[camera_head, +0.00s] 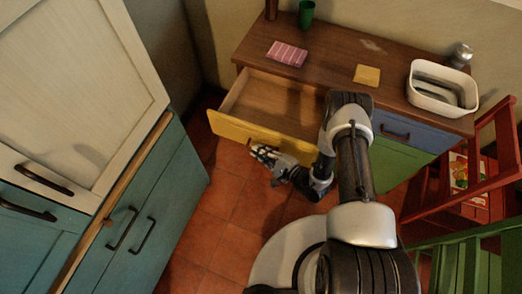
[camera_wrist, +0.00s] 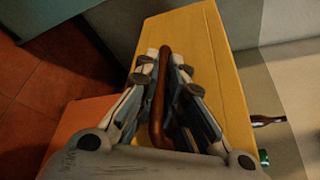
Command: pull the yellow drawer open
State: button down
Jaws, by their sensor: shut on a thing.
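The yellow drawer (camera_head: 255,131) stands pulled out from the left side of the brown-topped cabinet (camera_head: 340,62), and its wooden inside shows empty where I can see it. My gripper (camera_head: 258,150) is low in front of the yellow front. In the wrist view, the yellow drawer front (camera_wrist: 205,50) fills the middle, with a dark brown bar handle (camera_wrist: 161,85) on it. My gripper (camera_wrist: 162,70) is shut on this handle, one finger on each side. My arm hides the right end of the drawer in the head view.
On the cabinet top are a pink packet (camera_head: 287,53), a yellow square (camera_head: 367,75), a green cup (camera_head: 306,13) and a white tub (camera_head: 443,88). A blue drawer (camera_head: 398,131) is shut at right. Teal cupboards (camera_head: 150,215) stand left, a red chair (camera_head: 470,175) right. Tiled floor between is clear.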

jog(key=c, duration=2)
grip_release()
jog(key=shift+o, duration=0.2)
jog(key=v, duration=1.2)
jog(key=shift+r, duration=0.1)
